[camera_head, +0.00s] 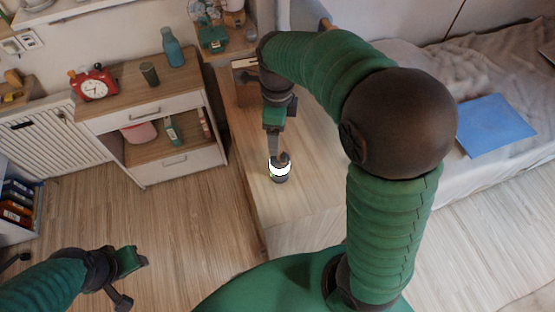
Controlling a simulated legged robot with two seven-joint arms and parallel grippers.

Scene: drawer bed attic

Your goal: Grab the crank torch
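The crank torch (280,174), a small dark cylinder with a bright white glowing band, stands on the pale wooden surface (310,205) in the middle of the view. My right gripper (279,157) points down at the torch's top, and its fingers overlap the torch in the picture. I cannot tell whether they are closed on it. My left gripper (135,281) is at the lower left over the floor, its fingers spread and empty, far from the torch.
A drawer cabinet (180,165) at the left carries a red alarm clock (94,84), a dark cup (149,73) and a blue bottle (173,48). A bed (400,62) with a blue folder (494,124) lies at the right. The floor (190,225) at left is clear.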

